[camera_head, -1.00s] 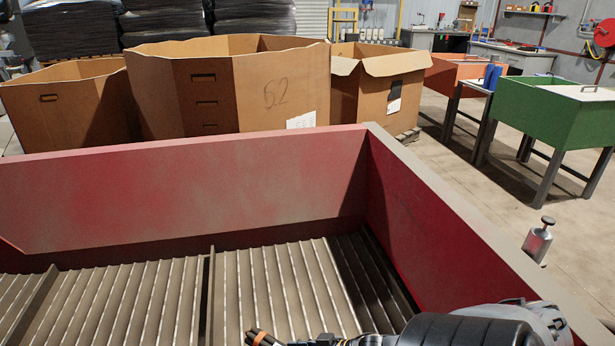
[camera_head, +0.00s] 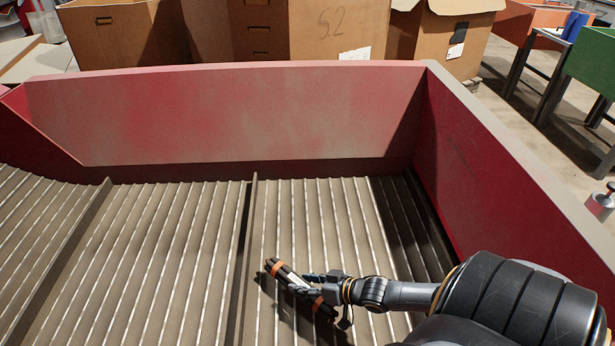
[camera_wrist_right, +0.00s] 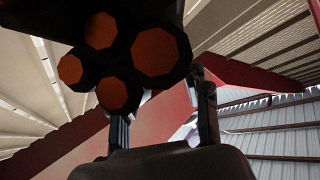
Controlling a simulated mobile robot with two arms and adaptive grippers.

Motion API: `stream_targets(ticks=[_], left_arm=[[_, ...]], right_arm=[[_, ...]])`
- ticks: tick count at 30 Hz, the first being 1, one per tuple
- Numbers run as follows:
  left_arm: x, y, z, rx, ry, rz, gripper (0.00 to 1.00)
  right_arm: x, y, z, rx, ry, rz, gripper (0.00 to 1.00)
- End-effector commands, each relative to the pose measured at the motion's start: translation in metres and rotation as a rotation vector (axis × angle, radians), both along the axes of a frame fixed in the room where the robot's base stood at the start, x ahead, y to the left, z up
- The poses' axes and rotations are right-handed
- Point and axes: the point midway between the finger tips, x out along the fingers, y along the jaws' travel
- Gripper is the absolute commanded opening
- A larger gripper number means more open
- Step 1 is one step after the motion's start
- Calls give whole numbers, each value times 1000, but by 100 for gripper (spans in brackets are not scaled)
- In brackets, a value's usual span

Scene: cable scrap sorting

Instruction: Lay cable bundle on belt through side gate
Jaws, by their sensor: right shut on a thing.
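The cable bundle (camera_head: 298,282) is dark and short, with orange bands and a pale label. My right gripper (camera_head: 316,290) is shut on it, and the bundle lies tilted across its fingers. The bundle is over the ribbed grey belt (camera_head: 180,270); shadows lie close beside it, and I cannot tell whether it touches. In the right wrist view the bundle's round orange ends (camera_wrist_right: 155,52) fill the upper middle, above the gripper fingers (camera_wrist_right: 162,120). My left gripper is not in view. I cannot make out a side gate for certain.
A red back wall (camera_head: 230,115) and a red right wall (camera_head: 490,170) enclose the belt. Upright cleats (camera_head: 246,240) cross the belt left of the bundle. Cardboard boxes (camera_head: 325,35) stand behind the back wall. A small metal cylinder (camera_head: 600,205) shows beyond the right wall.

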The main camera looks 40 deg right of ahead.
Motion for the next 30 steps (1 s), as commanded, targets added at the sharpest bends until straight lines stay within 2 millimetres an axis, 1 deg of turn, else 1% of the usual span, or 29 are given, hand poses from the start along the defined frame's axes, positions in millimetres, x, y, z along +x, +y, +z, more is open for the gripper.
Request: stream_targets(ticks=[1,3,6,14,15,17,18,26,30], left_arm=[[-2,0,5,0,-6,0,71],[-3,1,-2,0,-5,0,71],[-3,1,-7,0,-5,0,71],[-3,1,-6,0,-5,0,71],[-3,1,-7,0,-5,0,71],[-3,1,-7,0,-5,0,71],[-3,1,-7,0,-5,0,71],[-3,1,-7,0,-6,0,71],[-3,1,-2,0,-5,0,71]], right_arm=[[6,1,-1,3,-12,0,0],[5,1,-17,3,-9,0,0],[5,1,-28,2,-9,0,0],[5,1,-28,3,-10,0,0],[2,0,-32,-1,0,0,54],[2,1,-32,-1,0,0,67],[2,1,-32,0,0,0,70],[1,1,-32,0,0,0,70],[-5,-2,-28,-1,2,0,70]])
